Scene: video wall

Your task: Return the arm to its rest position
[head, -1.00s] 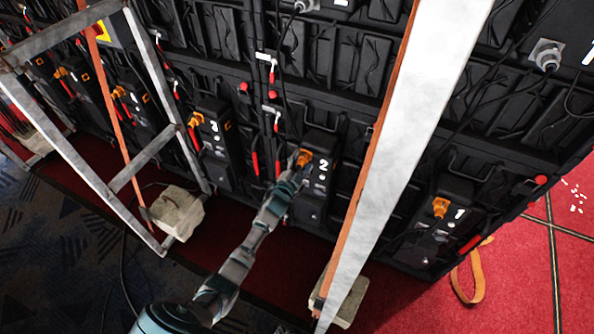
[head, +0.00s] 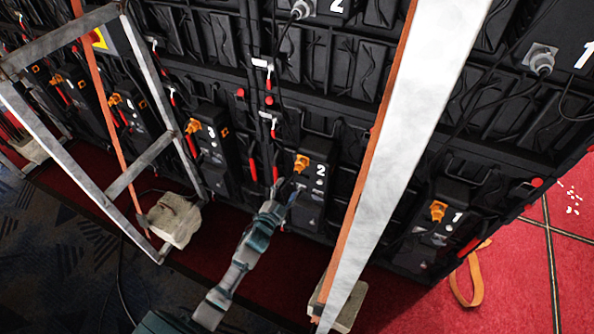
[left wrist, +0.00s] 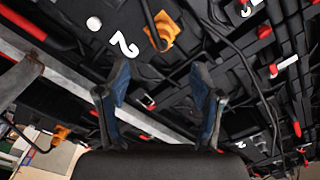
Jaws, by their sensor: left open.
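My left gripper (head: 286,199) is in front of the black box numbered 2 (head: 318,192), just below its orange plug (head: 301,163). The arm comes up from the bottom left. In the left wrist view the two blue-and-black fingers of the left gripper (left wrist: 160,88) stand wide apart with nothing between them. The orange plug (left wrist: 163,32) shows beyond them at the top, beside the white number 2, apart from the fingers. My right gripper is in neither view.
A grey metal beam (head: 408,150) slants down just right of the arm. A metal frame (head: 153,154) stands at left, with a stone-like weight (head: 173,219) at its foot. Boxes numbered 1 (head: 440,236) and 3 (head: 209,150) flank box 2. Dark red floor lies below the wall.

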